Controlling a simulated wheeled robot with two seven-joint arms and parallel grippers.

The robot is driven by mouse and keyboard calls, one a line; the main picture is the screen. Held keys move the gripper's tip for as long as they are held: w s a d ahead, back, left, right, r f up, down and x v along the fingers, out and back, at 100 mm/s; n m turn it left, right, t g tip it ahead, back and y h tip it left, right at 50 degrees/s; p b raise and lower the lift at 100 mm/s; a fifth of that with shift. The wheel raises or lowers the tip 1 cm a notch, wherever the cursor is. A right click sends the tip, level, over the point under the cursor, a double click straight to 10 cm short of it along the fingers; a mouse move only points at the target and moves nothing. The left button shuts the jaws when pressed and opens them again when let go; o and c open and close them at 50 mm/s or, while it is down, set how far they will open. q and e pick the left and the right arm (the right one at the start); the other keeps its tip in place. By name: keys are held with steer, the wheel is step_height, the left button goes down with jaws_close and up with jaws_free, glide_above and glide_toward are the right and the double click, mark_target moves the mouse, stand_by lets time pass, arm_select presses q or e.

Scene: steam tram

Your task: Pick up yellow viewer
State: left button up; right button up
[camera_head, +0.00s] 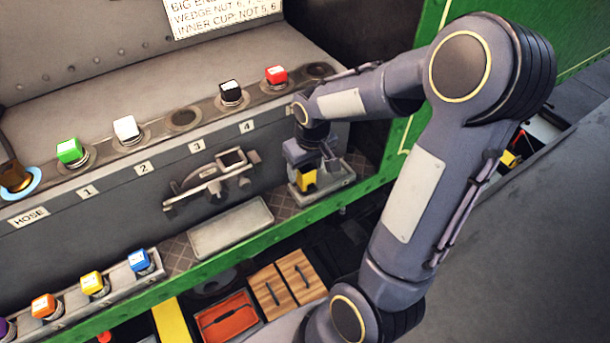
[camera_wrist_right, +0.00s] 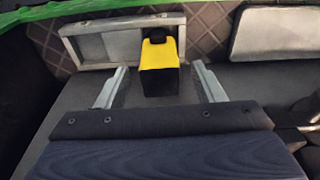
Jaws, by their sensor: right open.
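The yellow viewer (camera_head: 306,182), yellow above and black below, is at a small grey metal tray (camera_head: 338,182) on the ledge at the end of the machine. In the right wrist view the viewer (camera_wrist_right: 159,54) stands upright in front of the tray's wall (camera_wrist_right: 95,47). My right gripper (camera_head: 304,160) is just above it in the head view, partly hiding it. In the right wrist view the right gripper (camera_wrist_right: 160,72) is open, one finger on each side of the viewer, with gaps visible. My left gripper is not in view.
A flat grey tray (camera_head: 232,228) lies on the ledge beside. Coloured square caps, such as the red one (camera_head: 276,75) and green one (camera_head: 69,150), line the machine. A green beam (camera_head: 240,251) edges the ledge; an orange tray (camera_head: 228,318) and wooden drawers (camera_head: 286,284) are below.

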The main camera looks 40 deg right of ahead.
steer(key=shift+c, duration=0.4)
jaws_close()
steer(key=shift+r, duration=0.1)
